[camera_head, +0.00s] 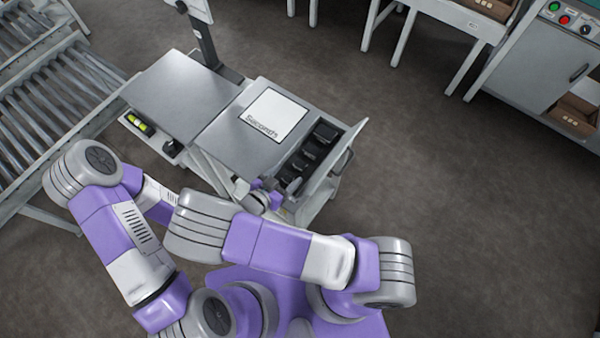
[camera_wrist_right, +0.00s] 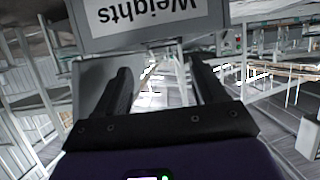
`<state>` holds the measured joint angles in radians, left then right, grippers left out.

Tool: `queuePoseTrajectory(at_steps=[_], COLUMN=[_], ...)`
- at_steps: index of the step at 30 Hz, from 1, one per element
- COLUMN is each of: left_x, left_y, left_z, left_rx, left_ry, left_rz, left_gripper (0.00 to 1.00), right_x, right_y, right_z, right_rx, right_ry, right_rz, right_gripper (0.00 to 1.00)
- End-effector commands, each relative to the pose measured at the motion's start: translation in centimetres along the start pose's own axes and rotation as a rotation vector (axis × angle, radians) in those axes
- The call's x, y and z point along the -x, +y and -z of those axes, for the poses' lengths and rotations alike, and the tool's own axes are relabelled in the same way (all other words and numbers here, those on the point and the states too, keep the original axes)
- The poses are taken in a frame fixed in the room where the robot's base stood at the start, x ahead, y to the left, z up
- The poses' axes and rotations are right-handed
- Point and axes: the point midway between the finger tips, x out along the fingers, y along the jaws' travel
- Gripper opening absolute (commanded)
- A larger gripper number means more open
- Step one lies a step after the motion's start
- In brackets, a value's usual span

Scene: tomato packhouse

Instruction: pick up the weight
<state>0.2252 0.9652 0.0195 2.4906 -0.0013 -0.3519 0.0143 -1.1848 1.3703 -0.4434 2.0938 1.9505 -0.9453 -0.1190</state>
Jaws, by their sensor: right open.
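Several black weights (camera_head: 313,149) of graded size sit in a row in an open drawer (camera_head: 343,160) at the right side of the grey bench. My right gripper (camera_head: 268,187) is low beside the bench's near edge, left of the drawer's near end, and partly hidden by my own arm. In the right wrist view its two dark fingers (camera_wrist_right: 160,75) stand wide apart with nothing between them. Beyond them a grey panel with an upside-down "Weights" label (camera_wrist_right: 140,16) fills the upper part. My left gripper does not show; my arms cover that area.
The grey bench top (camera_head: 226,130) carries a white plate (camera_head: 274,118) marked "Seconds". A yellow-green item (camera_head: 138,124) lies on a low shelf at its left. A roller conveyor (camera_head: 55,110) stands at the left and a control cabinet (camera_head: 545,65) at the upper right. The floor on the right is clear.

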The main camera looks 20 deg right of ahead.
Motion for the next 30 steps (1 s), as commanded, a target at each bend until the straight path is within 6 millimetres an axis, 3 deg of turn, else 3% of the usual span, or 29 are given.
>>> queuePoseTrajectory(at_steps=[1, 8, 21, 30], left_x=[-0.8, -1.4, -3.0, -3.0], left_y=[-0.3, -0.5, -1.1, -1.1], left_z=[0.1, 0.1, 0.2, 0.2], left_rx=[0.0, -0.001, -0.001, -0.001], left_ry=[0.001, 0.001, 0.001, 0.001], left_rz=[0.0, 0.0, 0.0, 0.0], left_gripper=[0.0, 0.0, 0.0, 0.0], right_x=[-0.3, -1.9, -7.6, -8.0], right_y=[0.0, 0.0, -0.1, -0.1], right_z=[-0.8, -1.1, -0.8, -0.7], right_rx=[-0.001, 0.0, 0.0, -0.001], right_ry=[0.0, 0.002, 0.002, 0.0], right_rz=[0.0, -0.002, 0.0, 0.001], right_gripper=[0.7, 0.7, 0.7, 0.7])
